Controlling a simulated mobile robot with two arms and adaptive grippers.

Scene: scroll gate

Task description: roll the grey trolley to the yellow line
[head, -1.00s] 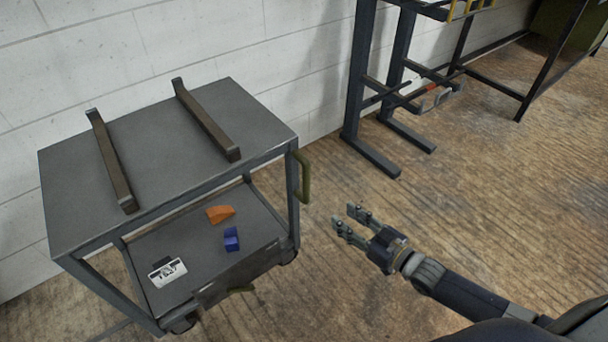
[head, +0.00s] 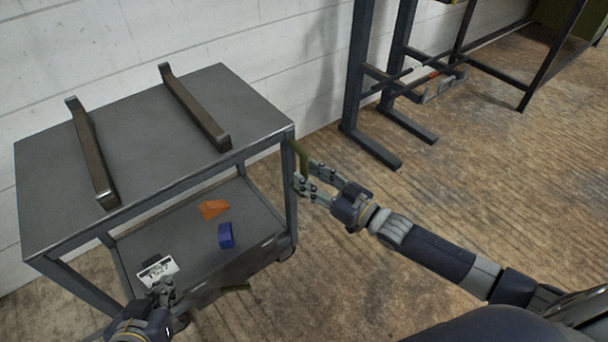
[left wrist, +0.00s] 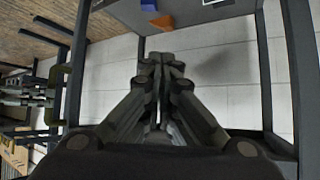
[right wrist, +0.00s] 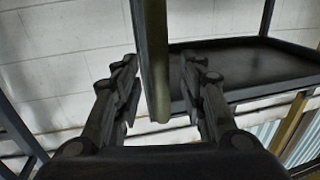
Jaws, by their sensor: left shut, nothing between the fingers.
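The grey trolley (head: 140,128) stands at the left of the head view, near the white wall. Its olive handle (head: 301,158) is upright on the trolley's right end. My right gripper (head: 309,177) is open at that handle; in the right wrist view the handle (right wrist: 154,60) runs between the two spread fingers, with gaps on both sides. My left gripper (head: 161,287) is shut and empty in front of the trolley's lower shelf; its fingers also show closed in the left wrist view (left wrist: 158,62). The yellow line is not visible.
Two dark bars (head: 195,108) lie on the trolley's top. The lower shelf holds an orange wedge (head: 213,209), a blue block (head: 226,235) and a white label card (head: 157,271). A dark metal frame (head: 360,75) stands right of the trolley. Wooden floor (head: 480,190) is clear at right.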

